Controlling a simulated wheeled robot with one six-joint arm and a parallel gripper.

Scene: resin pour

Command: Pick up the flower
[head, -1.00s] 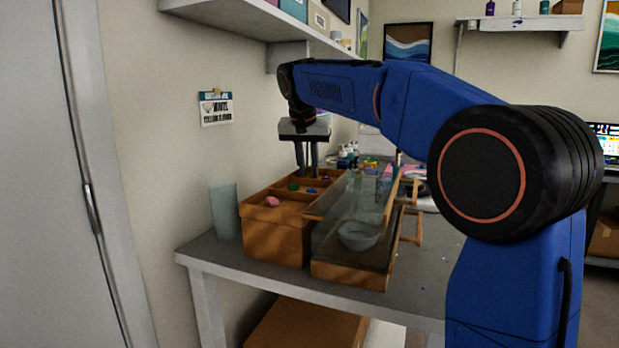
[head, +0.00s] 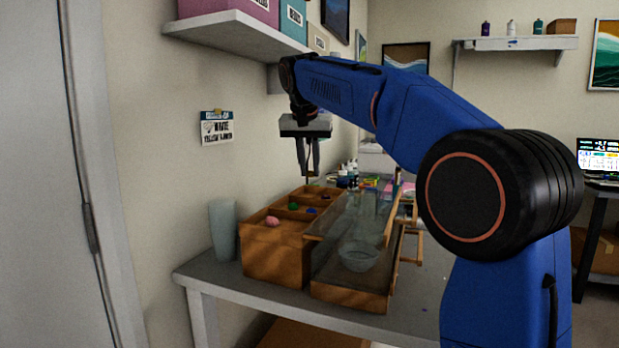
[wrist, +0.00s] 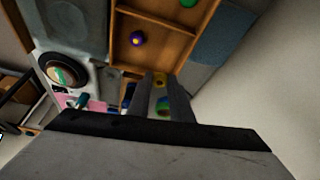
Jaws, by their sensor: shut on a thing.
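My gripper (head: 308,174) is above the far end of the wooden compartment box (head: 262,264), fingers pointing down. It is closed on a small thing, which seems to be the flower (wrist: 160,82). A purple flower with a yellow centre (wrist: 137,38) lies in a box compartment. The box also holds a pink flower (head: 272,221), a green piece (head: 293,206) and a blue piece (head: 311,211).
A wooden tray with a glass lid (head: 346,297) stands right of the box, with a clear bowl (head: 358,256) in it. A tall translucent cup (head: 223,230) is at the left. A wall shelf (head: 235,31) overhangs the back left. A sign (head: 216,130) hangs on the wall.

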